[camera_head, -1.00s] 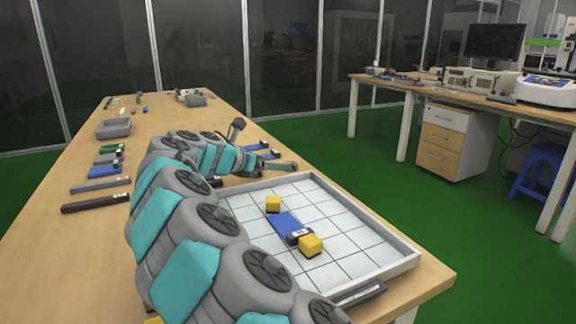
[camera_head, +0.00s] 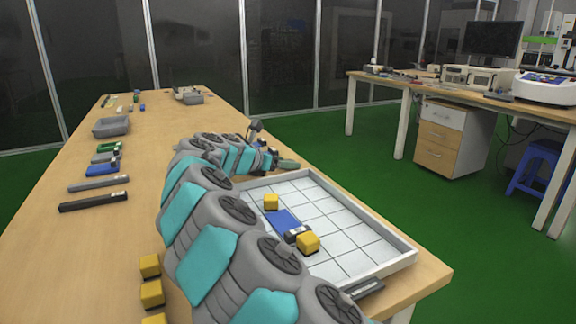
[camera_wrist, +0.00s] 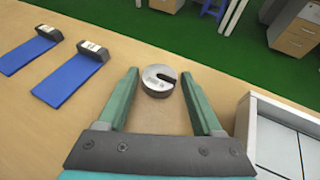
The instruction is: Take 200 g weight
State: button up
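A round silver slotted weight (camera_wrist: 158,80) stands on the wooden table in the wrist view, just ahead of and between my fingertips. Its marking is too small to read. My gripper (camera_wrist: 160,82) is open, with one green finger on each side and nothing between the finger pads. In the head view my gripper (camera_head: 280,160) is near the table's right edge, beyond the white tray, and mostly hidden behind my arm. The weight cannot be made out in the head view.
A white gridded tray (camera_head: 395,268) holds yellow blocks (camera_head: 308,243) and a blue piece (camera_head: 284,219), right of my arm. Two blue pieces (camera_wrist: 68,78) lie left of my gripper. Yellow blocks (camera_head: 152,293) and dark bars (camera_head: 93,202) lie on the left. A grey bin (camera_head: 112,127) stands farther back.

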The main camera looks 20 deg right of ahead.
grip_shut()
dwell(0.3)
